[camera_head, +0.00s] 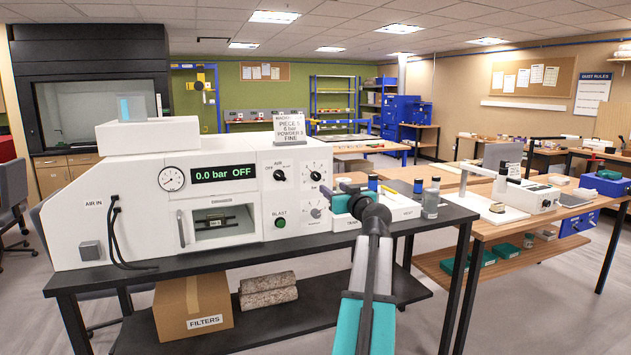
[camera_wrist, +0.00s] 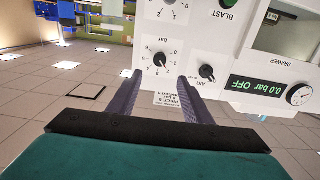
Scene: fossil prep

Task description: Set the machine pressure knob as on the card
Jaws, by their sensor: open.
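The white blasting machine (camera_head: 140,225) stands on a black bench, and its display (camera_head: 224,174) reads 0.0 bar OFF. The pressure knob (camera_head: 315,176) is a black dial on the right of its front; in the wrist view the same knob (camera_wrist: 160,59) appears upside down, marked "bar". The card (camera_head: 290,127) stands on top of the machine and appears to read 6 bar, powder 3, fine. My gripper (camera_wrist: 160,78) is open and empty, its fingers pointing toward the pressure knob, with the knob between and just beyond the tips. I cannot tell whether they touch it.
The AIR knob (camera_wrist: 207,72) sits beside the pressure knob, near one finger. A green BLAST button (camera_head: 280,222) and a lower knob (camera_head: 315,212) are close by. Small jars (camera_head: 431,200) stand on the bench to the right. A cardboard box (camera_head: 194,306) is on the shelf below.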

